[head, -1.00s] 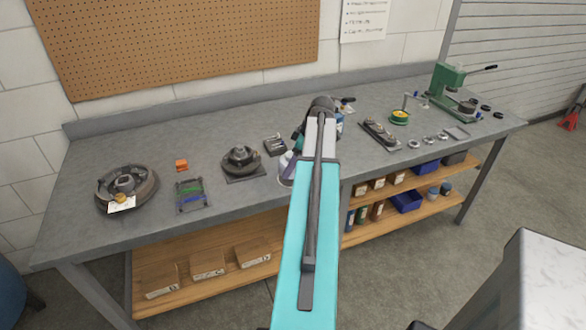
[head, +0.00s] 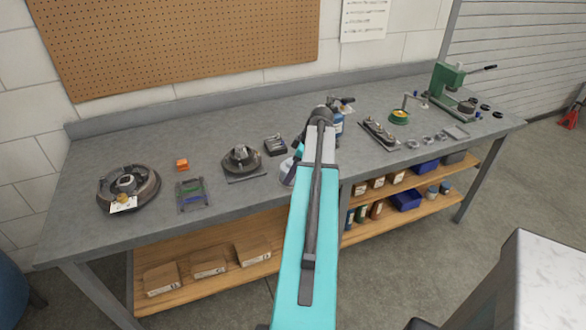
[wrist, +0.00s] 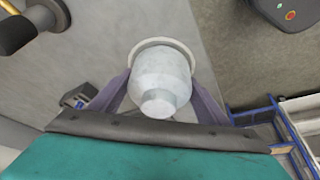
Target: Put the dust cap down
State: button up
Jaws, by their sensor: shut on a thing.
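The dust cap (wrist: 162,78) is a pale silver, rounded cup with a wider rim and a small raised end. In the wrist view it sits between the two purple fingers of my gripper (wrist: 163,88), which is shut on it from both sides. In the head view my arm hides most of my gripper; a pale shape beside the arm, which looks like the cap (head: 287,171), shows over the front part of the grey bench (head: 130,245). I cannot tell whether the cap touches the bench top.
A dark hub on a plate (head: 241,161) and a small dark box (head: 275,144) stand left of my arm. A brake drum (head: 148,188), orange block (head: 182,165) and spring tray (head: 192,197) lie further left.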

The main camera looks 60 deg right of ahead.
jog(key=shift+f, duration=0.2)
jog(key=o, duration=1.1)
jog(key=shift+r, duration=0.2)
jog(key=shift+b+v, duration=1.15)
jog(key=shift+v, duration=4.8)
